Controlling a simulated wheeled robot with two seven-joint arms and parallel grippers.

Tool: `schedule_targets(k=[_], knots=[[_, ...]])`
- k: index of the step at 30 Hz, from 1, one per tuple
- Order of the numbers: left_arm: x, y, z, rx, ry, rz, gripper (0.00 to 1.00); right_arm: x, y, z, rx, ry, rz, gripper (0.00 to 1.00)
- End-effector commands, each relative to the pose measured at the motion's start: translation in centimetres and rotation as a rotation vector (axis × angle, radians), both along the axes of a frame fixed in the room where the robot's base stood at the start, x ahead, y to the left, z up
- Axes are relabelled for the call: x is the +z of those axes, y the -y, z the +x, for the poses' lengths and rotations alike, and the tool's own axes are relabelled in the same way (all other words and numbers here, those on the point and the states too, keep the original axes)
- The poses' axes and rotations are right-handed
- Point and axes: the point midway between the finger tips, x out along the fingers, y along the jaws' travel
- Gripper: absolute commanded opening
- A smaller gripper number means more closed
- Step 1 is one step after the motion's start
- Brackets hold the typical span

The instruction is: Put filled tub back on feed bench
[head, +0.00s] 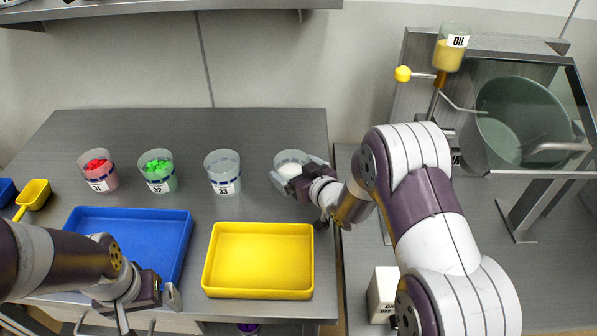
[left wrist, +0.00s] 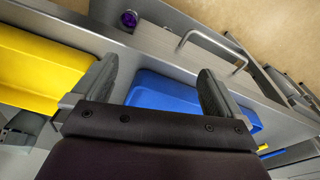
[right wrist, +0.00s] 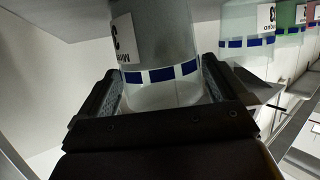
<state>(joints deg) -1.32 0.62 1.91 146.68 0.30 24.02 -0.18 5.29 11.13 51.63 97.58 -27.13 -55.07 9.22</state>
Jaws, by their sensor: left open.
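The tub with white contents (head: 291,163) is at the right end of the feed bench (head: 265,205). My right gripper (head: 293,178) is shut on this tub, one finger on each side; the right wrist view shows the tub wall (right wrist: 160,50) with a label and blue band between the fingers. I cannot tell whether the tub touches the bench. Tubs of red pieces (head: 98,170), green pieces (head: 158,171) and a pale tub (head: 223,172) stand in a row to its left. My left gripper (head: 142,305) is open and empty near the blue tray's front edge.
A blue tray (head: 180,230) and a yellow tray (head: 260,260) lie along the bench front. A yellow scoop (head: 34,194) lies at far left. A hood with a green drum (head: 520,120) and an oil bottle (head: 450,50) stand right. Bench behind the tubs is clear.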

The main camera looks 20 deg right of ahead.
Motion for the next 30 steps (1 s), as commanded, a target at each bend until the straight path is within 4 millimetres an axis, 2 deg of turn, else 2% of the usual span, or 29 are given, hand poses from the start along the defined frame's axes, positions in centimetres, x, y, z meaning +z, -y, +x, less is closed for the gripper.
schedule_targets(k=[5,15,18,22,30], knots=[[0.2,0.0,0.0,0.000,0.000,0.000,1.00,0.7,0.5,-1.4,-0.002,0.001,0.001,1.00],[0.4,0.0,0.0,0.000,0.000,0.000,1.00,3.0,2.8,-8.4,-0.003,0.000,-0.001,1.00],[0.4,0.0,0.0,0.000,0.000,0.000,1.00,3.5,3.3,-9.9,-0.003,0.001,-0.001,1.00],[0.5,0.0,0.0,0.000,0.000,0.000,1.00,3.8,3.5,-10.8,-0.001,0.001,0.000,1.00],[0.5,0.0,0.0,0.000,0.000,0.000,1.00,3.8,3.5,-11.0,0.000,0.000,0.000,1.00]])
